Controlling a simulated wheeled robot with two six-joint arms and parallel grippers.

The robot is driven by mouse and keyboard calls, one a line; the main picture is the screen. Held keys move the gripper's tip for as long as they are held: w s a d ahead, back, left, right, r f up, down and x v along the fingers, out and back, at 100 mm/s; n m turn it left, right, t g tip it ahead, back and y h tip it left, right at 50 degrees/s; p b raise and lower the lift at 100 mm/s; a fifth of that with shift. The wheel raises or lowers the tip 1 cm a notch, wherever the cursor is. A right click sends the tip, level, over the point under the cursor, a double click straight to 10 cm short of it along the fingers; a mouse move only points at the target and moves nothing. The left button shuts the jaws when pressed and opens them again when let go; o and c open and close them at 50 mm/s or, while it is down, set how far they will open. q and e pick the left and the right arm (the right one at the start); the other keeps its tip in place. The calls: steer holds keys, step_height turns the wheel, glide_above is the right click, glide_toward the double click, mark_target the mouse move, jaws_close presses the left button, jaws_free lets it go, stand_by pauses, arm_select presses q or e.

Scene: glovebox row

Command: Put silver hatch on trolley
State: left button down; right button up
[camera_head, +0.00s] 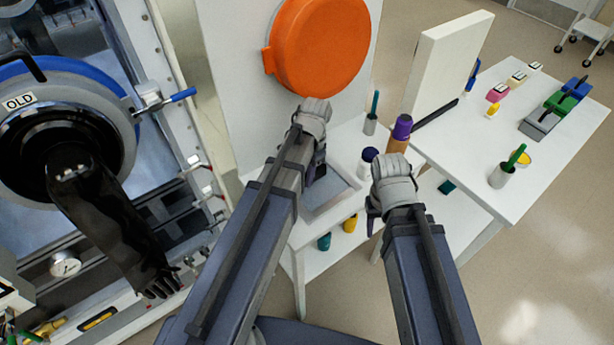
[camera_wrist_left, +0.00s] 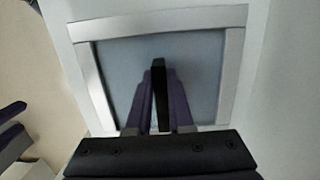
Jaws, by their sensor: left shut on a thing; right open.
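The silver hatch (camera_head: 334,200) is a flat grey panel with a pale silver frame, in the middle of the head view. It lies on or just above the white top of the small trolley (camera_head: 352,134); I cannot tell if it touches. In the left wrist view the hatch frame (camera_wrist_left: 236,66) surrounds the panel, with a black handle (camera_wrist_left: 160,85) standing up. My left gripper (camera_head: 316,174) is shut on that handle; its fingers (camera_wrist_left: 160,112) flank it. My wrist hides part of the hatch. My right gripper (camera_head: 374,212) is open and empty, beside the trolley's right edge.
An orange round cover (camera_head: 320,45) is on a white panel behind. A purple-topped bottle (camera_head: 400,133) and a pen cup (camera_head: 370,122) stand near. A larger white table (camera_head: 470,165) with small items is at right. The glovebox with black glove (camera_head: 110,225) is at left.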

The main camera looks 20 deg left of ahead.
arm_select(q)
steer(key=c, duration=0.8)
jaws_free()
steer(key=shift+r, duration=0.15)
step_height(320, 180, up, 12)
steer(key=w+d+p, duration=0.1)
steer(key=p, duration=1.1)
steer(key=s+d+n+t, duration=0.1)
steer(key=s+d+n, duration=0.2)
steer(key=s+d, duration=0.6)
steer(key=s, duration=0.3)
steer(key=shift+s+d+n, duration=0.15)
steer(key=shift+n, duration=0.25)
